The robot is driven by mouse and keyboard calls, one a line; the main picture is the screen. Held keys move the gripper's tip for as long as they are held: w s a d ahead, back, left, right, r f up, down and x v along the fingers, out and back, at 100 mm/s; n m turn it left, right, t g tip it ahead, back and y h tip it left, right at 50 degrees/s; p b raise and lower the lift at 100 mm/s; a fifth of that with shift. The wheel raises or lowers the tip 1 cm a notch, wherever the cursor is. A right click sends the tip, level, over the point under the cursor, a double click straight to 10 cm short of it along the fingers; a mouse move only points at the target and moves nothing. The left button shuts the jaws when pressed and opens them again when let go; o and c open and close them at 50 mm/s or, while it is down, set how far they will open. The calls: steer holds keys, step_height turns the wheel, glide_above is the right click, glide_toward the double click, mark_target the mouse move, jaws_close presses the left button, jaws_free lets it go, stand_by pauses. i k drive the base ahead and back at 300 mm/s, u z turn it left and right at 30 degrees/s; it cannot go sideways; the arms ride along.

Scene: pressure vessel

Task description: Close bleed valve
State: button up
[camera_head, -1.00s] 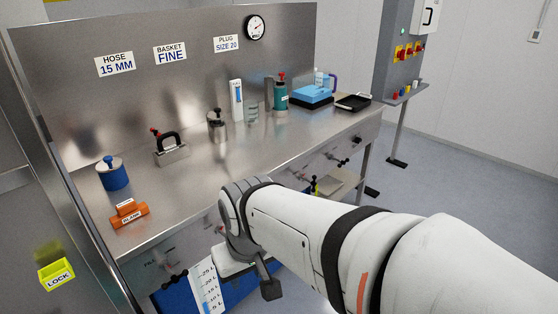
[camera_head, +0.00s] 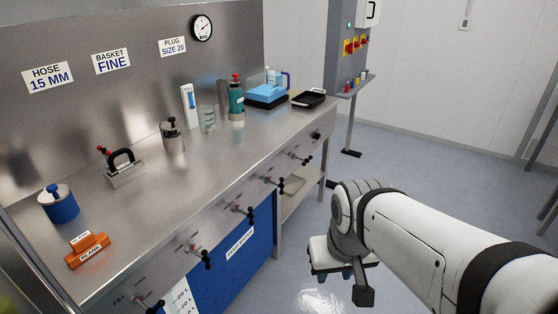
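Several small valves with dark handles run along the front face of the steel bench (camera_head: 225,150). One sits near the left end (camera_head: 150,303), one further right (camera_head: 200,254), one near the middle (camera_head: 243,213), and others beyond it (camera_head: 272,183). Their labels are too small to read, so I cannot tell which is the bleed valve. My gripper (camera_head: 335,272) hangs to the right of the bench front, above the floor, apart from the valves. Its fingers are mostly hidden behind my wrist, so I cannot tell whether it is open.
A blue panel (camera_head: 235,255) sits below.

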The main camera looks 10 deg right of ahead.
mark_target(281, 185)
steer(key=z, duration=0.15)
steer(key=k, duration=0.45)
steer(key=u, duration=0.4)
steer(key=i, duration=1.4)
steer(key=z, duration=0.4)
